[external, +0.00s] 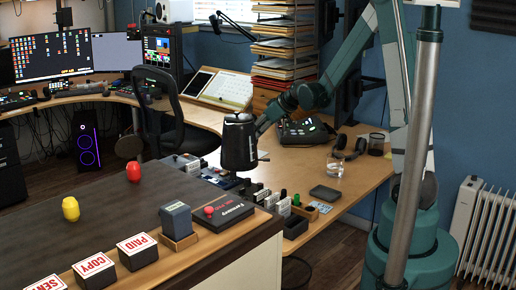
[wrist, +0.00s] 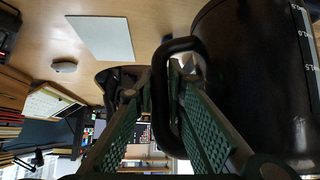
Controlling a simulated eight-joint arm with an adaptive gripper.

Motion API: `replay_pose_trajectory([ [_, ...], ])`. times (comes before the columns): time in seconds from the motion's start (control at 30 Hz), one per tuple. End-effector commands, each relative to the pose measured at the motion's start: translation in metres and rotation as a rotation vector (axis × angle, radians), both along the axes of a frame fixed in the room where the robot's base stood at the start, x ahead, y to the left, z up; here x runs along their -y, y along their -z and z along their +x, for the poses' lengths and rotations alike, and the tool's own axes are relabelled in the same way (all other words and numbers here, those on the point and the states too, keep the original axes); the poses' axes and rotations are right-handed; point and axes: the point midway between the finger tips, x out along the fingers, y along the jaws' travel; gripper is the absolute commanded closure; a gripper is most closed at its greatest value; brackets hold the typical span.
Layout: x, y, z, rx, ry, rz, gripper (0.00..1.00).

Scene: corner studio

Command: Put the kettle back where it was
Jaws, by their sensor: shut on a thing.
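The dark kettle (external: 238,148) is upright in the middle of the external view, in front of the L-shaped wooden desk. My gripper (external: 263,124) reaches it from the right and is shut on its handle. In the wrist view the kettle's black body (wrist: 250,85) fills the right side, with pale level marks at its edge. Its looped black handle (wrist: 163,95) passes between the fingers of my gripper (wrist: 167,78). The kettle appears held up, but its exact height over the surfaces below cannot be told.
A dark counter (external: 95,215) in front carries stamp blocks (external: 137,250), a red-button box (external: 224,211) and red and yellow pieces. Small items crowd the desk edge below the kettle. A glass (external: 335,165), headphones (external: 350,146) and a dark tray (external: 325,193) lie at right.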

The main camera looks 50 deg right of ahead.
Motion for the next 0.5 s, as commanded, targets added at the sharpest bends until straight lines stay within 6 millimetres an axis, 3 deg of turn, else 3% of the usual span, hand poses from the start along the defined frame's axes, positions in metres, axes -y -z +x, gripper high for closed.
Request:
replay_pose_trajectory([
  [0.5, 0.093, -0.008, -0.037, 0.002, 0.078, -0.003, 1.0],
])
